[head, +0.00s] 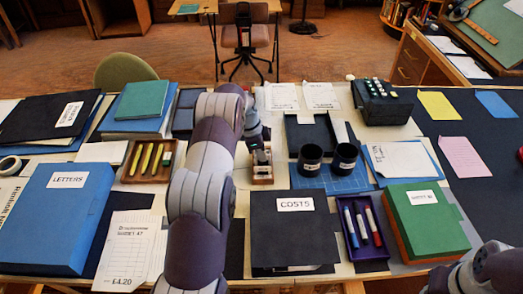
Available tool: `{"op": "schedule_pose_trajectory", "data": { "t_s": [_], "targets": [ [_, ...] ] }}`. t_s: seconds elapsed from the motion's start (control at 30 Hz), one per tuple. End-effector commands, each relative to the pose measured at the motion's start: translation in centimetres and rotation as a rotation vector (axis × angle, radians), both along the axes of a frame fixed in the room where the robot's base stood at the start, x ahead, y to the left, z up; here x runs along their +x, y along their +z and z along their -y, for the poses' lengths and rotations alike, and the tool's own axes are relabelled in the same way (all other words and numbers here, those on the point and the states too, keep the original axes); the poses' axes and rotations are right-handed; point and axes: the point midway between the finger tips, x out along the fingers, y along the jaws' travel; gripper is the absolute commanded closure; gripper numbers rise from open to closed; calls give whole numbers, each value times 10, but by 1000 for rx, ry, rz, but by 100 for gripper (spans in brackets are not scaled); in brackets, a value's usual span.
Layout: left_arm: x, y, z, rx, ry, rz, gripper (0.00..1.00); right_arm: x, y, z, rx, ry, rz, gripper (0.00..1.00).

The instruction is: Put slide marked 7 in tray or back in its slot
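My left arm reaches up from the bottom edge and bends over at the top, with its gripper (260,138) low over the middle of the table. The gripper is small and partly hidden by my own arm, so I cannot tell whether its fingers are apart or hold anything. Just in front of it is a small wooden holder (262,180) with a dark piece and a pale label. A black box (381,108) with several green and white tabs on top stands behind, to the right. No mark 7 is readable. Only links of my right arm show at the lower right.
Two black cups (310,160) stand right of the holder, before a black tray (306,133). A COSTS box (292,235), purple marker tray (371,250) and green box (429,225) line the front. A wooden tray (132,176) and blue LETTERS box (58,220) lie left.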

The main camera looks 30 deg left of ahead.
Motion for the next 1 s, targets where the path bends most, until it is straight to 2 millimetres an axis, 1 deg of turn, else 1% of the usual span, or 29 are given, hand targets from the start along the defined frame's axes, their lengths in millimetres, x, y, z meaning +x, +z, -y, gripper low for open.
{"op": "schedule_pose_trajectory", "data": {
  "t_s": [0.1, 0.3, 0.37, 0.4, 0.7, 0.77, 0.83, 1.0],
  "targets": [
    [0, -4, 0, 0, 0, 0, 100, 0, 0, 0, 0, 0, 0, 67],
    [0, -5, 0, 1, 0, 1, 100, 0, 0, 0, 0, 0, 0, 67],
    [0, -5, 0, 1, 0, 1, 80, 0, 0, 0, 0, 0, 0, 67],
    [0, -5, 0, 1, 0, 1, 67, 0, 0, 0, 0, 0, 0, 67],
    [0, -3, -1, 1, 0, 1, 67, 0, 0, 0, 0, 0, 0, 67],
    [0, 3, -2, 1, 1, 3, 67, 0, 0, 0, 0, 0, 0, 67],
    [-1, 15, -5, 2, 2, 5, 67, 0, -1, 0, 0, 0, 0, 67],
    [-8, 61, -16, 2, 2, 5, 67, 0, -2, 0, 0, 0, 0, 67]
  ]
}}
